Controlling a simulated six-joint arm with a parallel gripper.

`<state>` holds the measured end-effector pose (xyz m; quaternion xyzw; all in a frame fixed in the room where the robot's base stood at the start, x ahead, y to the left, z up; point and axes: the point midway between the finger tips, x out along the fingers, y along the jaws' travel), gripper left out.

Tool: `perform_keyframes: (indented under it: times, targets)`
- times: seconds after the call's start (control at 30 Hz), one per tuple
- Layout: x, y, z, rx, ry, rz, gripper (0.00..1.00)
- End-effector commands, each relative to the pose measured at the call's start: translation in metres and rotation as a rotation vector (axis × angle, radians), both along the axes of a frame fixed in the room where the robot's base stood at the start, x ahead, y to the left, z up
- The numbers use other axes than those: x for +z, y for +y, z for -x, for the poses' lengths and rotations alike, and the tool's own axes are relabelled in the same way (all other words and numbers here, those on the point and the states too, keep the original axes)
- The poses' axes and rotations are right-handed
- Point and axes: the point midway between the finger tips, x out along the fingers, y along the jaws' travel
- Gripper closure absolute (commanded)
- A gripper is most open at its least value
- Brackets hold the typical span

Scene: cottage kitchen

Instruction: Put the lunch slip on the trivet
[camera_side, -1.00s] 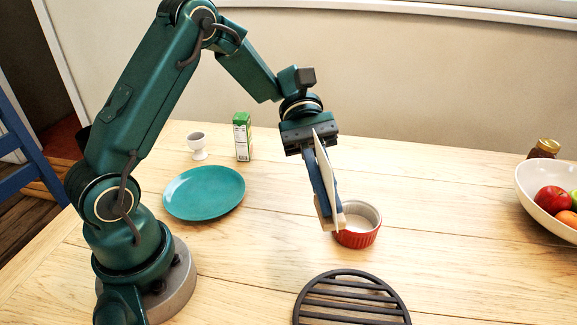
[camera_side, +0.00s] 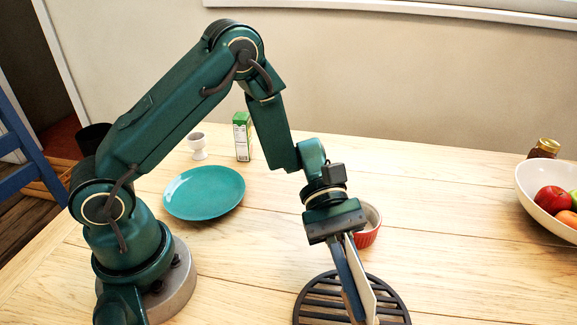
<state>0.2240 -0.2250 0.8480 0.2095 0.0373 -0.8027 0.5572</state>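The lunch slip (camera_side: 360,277) is a thin white card, seen nearly edge-on. My gripper (camera_side: 362,318) is shut on it, with the blue-grey fingers pointing down along the card. The trivet (camera_side: 318,290) is a dark round slatted rack on the table at the bottom of the view. My gripper and the slip are over the trivet in the picture and cover part of it. The lower fingertips run to the bottom edge of the frame, so I cannot tell if the slip touches the trivet.
A red ramekin (camera_side: 368,237) stands right behind my gripper, partly hidden. A white fruit bowl (camera_side: 540,205) and a jar (camera_side: 544,149) are at the right.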

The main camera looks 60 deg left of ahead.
Motion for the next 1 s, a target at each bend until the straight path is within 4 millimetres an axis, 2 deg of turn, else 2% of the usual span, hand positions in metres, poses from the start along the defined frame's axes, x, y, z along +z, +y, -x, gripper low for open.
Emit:
perform_keyframes:
  times: [0.1,0.2,0.6,0.7,1.0]
  targets:
    - [-0.017,0.000,0.001,0.000,0.007,-0.001,1.00]
    - [-0.026,0.000,0.001,-0.001,0.004,-0.001,1.00]
    - [-0.031,0.000,0.000,-0.001,0.000,0.000,1.00]
    - [-0.030,0.000,0.000,-0.001,0.000,0.000,0.67]
    - [-0.030,0.000,0.000,-0.001,0.000,0.000,0.67]
